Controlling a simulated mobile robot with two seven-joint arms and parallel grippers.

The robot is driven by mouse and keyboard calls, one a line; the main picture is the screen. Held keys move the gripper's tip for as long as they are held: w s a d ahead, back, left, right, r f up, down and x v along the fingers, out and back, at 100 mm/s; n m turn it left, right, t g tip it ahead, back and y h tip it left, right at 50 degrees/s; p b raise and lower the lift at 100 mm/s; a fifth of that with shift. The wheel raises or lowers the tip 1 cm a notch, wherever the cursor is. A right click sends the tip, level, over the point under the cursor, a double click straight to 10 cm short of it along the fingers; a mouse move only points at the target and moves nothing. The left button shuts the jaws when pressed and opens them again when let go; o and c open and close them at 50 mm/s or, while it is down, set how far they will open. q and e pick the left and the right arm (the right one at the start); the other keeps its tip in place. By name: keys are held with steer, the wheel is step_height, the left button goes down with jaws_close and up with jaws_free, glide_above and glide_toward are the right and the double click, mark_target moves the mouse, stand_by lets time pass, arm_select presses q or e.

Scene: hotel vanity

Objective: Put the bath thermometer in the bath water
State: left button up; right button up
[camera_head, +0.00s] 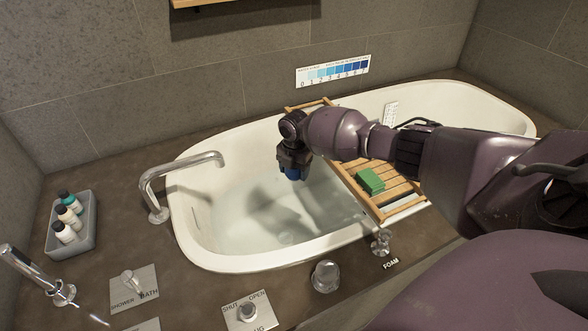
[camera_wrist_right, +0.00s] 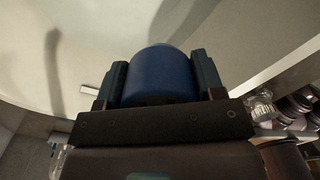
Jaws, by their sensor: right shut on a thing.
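My right gripper (camera_head: 293,166) hangs over the middle of the white bathtub (camera_head: 187,222), pointing down. It is shut on a blue rounded thing, the bath thermometer (camera_head: 293,174). In the right wrist view the thermometer (camera_wrist_right: 158,76) sits between the two dark fingers of the gripper (camera_wrist_right: 160,85). The bath water (camera_head: 270,220) looks clear and pale, with a dark shadow in it. I cannot tell exactly how high the thermometer is above the water. My left gripper is not in view.
A wooden rack (camera_head: 390,200) with a green block (camera_head: 370,181) lies across the tub, right of the gripper. A curved faucet (camera_head: 180,172) reaches over the left rim. A grey tray (camera_head: 88,228) holds bottles at the left. Control knobs (camera_head: 326,276) line the front ledge.

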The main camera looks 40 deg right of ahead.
step_height(320, 180, down, 3)
steer(key=shift+r+b, duration=0.1)
steer(key=shift+b, duration=0.35)
steer(key=shift+f, duration=0.4)
arm_select(q)
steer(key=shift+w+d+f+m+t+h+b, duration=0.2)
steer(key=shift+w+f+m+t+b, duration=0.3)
steer(key=shift+b, duration=2.3)
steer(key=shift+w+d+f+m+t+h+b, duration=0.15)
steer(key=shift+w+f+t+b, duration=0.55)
steer(key=shift+b, duration=2.05)
arm_select(e)
step_height(320, 180, down, 24)
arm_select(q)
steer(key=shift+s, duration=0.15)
arm_select(e)
steer(key=shift+r, duration=0.1)
